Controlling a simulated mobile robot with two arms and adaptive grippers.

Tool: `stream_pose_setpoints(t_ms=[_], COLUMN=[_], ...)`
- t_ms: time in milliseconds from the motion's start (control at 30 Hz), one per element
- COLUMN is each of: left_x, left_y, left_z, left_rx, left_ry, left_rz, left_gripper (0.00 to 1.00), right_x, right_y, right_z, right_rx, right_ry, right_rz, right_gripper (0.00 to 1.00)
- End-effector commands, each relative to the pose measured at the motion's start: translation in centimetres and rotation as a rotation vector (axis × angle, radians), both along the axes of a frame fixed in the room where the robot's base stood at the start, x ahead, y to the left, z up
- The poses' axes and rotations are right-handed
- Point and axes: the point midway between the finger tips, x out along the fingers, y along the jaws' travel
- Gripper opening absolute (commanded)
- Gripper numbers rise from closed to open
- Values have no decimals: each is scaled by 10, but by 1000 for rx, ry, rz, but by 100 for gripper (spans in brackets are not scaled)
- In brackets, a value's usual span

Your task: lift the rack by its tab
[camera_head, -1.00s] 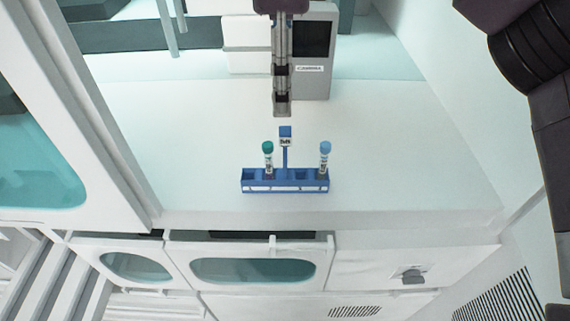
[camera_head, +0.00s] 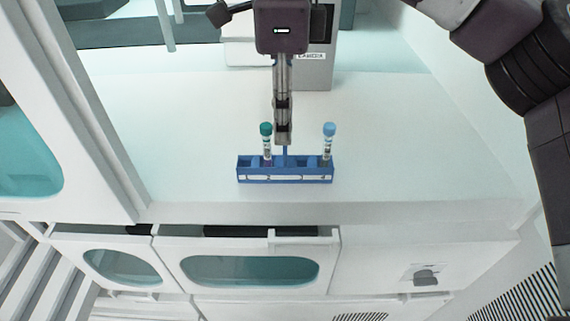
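The blue rack (camera_head: 285,178) stands on the white counter with its long side toward the front. It holds a tube with a green cap (camera_head: 266,146) left of its middle and a tube with a light blue cap (camera_head: 328,146) near its right end. My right gripper (camera_head: 283,137) points down over the rack's middle, between the two tubes. Its fingers hide the top of the rack's tab; only a thin blue stem (camera_head: 285,154) shows below them. The fingers appear edge-on, so I cannot tell whether they are open or shut on the tab. My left gripper is not in view.
A grey machine with a dark panel (camera_head: 318,72) stands behind my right gripper. The white counter (camera_head: 420,150) is clear on both sides of the rack. Its front edge lies just below the rack, above cabinets with teal windows (camera_head: 250,270).

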Motion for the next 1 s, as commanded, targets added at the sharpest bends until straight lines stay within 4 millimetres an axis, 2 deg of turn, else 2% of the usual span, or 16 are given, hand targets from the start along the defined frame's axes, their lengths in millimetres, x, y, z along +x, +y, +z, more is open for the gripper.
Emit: stream_pose_setpoints(t_ms=[233,400,667,1000], left_x=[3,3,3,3], left_y=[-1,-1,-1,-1], left_z=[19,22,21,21], left_rx=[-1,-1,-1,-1], left_ry=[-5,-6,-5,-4], left_rz=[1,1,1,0], left_gripper=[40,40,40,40], right_x=[-4,-3,-3,-3], right_y=[-5,-4,-4,-4], right_z=[-28,-48,-51,-51], right_rx=[-1,0,0,0], right_ry=[3,0,-1,-1], right_rz=[1,-1,-1,0], right_gripper=[38,38,37,0])
